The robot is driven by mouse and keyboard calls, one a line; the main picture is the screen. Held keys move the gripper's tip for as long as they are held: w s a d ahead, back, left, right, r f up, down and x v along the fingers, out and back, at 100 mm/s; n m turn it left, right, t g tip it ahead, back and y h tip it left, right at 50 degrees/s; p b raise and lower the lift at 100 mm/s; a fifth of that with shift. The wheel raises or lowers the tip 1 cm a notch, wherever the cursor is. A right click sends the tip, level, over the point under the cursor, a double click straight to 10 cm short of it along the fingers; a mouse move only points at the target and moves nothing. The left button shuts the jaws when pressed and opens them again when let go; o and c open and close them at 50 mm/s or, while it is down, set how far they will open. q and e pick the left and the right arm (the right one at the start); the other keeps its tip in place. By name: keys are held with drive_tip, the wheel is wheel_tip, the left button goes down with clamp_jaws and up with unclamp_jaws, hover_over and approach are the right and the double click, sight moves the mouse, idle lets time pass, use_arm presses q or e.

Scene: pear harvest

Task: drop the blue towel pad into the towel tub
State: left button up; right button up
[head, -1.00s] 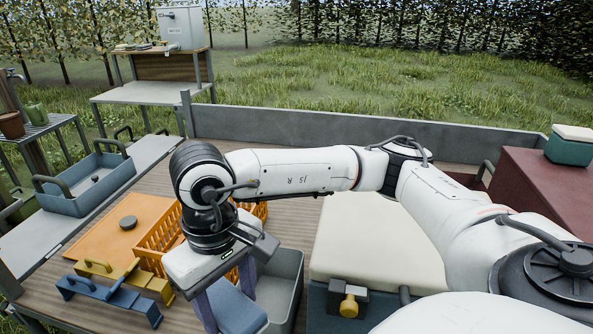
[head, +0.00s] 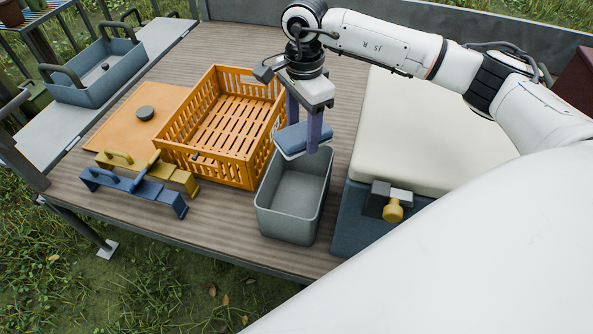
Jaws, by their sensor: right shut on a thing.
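The blue towel pad (head: 302,138) is held between the two fingers of my right gripper (head: 303,133). The gripper points down and the pad lies roughly flat, above the far part of the towel tub. The grey towel tub (head: 288,224) stands on the wooden deck, open at the top. Its visible inside looks empty; the pad and fingers hide part of its far end. I cannot tell how high the pad is over the rim. My left gripper is not in view.
An orange slatted crate (head: 215,165) stands left of the tub. A cooler with a cream lid (head: 400,140) stands close on the right, with a yellow knob (head: 393,211). Blue (head: 130,192) and yellow (head: 150,172) handled tools lie left. A grey-blue tray (head: 95,85) is farther left.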

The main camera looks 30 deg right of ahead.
wheel_tip(320, 180, down, 5)
drive_tip(key=b, duration=0.3)
drive_tip(key=shift+d, duration=0.1)
drive_tip(key=shift+w+f+b, duration=0.1)
drive_tip(key=shift+f+b, duration=0.2)
drive_tip(key=shift+f, duration=0.25)
drive_tip(key=o, duration=1.1)
drive_tip(key=shift+r, duration=0.15)
wheel_tip(320, 180, up, 9)
drive_tip(key=shift+r, duration=0.55)
